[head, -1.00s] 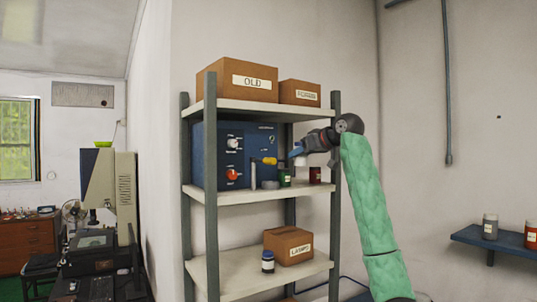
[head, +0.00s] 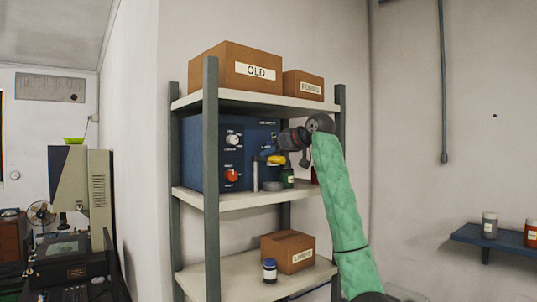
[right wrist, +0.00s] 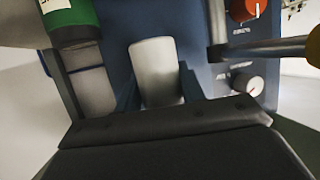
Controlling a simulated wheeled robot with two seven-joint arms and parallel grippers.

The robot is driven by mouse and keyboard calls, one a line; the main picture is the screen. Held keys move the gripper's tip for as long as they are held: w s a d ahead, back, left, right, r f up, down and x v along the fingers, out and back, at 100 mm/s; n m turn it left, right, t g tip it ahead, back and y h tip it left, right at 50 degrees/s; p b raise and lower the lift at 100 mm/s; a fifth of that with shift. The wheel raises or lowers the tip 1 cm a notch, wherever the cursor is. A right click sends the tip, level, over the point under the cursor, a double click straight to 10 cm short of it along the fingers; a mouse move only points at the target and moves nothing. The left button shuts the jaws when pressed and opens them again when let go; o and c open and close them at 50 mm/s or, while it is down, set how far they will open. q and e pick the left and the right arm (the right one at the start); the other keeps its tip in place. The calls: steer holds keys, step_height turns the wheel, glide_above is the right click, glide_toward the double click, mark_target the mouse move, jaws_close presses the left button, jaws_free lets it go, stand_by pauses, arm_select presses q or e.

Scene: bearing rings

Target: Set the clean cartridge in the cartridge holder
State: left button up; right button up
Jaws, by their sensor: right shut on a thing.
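My right gripper (head: 272,154) is in front of the blue machine (head: 208,150) on the middle shelf. In the right wrist view its blue fingers are shut on a pale whitish cylinder (right wrist: 155,72), which looks like the clean cartridge. In the head view I cannot pick the cartridge out. A low grey round piece (head: 273,185) lies on the shelf below the gripper, beside an upright grey cylinder (head: 255,174). I cannot tell for sure which part is the cartridge holder. My left gripper is out of view.
A green bottle (head: 288,177) stands close beside the gripper; it also shows in the right wrist view (right wrist: 70,15). A yellow handle (right wrist: 280,50) and red knob (right wrist: 248,8) are near. The shelf post (head: 210,150) stands left. Boxes fill the top shelf.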

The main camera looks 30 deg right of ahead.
steer(key=shift+w+f+b, duration=0.2)
steer(key=shift+f+b, duration=0.8)
steer(key=shift+f, duration=0.65)
steer(key=shift+s+f+b, duration=0.15)
steer(key=shift+f+b, duration=0.4)
steer(key=shift+f, duration=0.15)
steer(key=shift+f+b, duration=0.3)
steer(key=shift+f, duration=0.3)
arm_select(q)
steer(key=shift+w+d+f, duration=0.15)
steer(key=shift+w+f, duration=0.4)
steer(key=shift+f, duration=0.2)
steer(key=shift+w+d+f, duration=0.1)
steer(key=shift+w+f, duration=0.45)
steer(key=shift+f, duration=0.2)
arm_select(e)
steer(key=shift+s, duration=0.15)
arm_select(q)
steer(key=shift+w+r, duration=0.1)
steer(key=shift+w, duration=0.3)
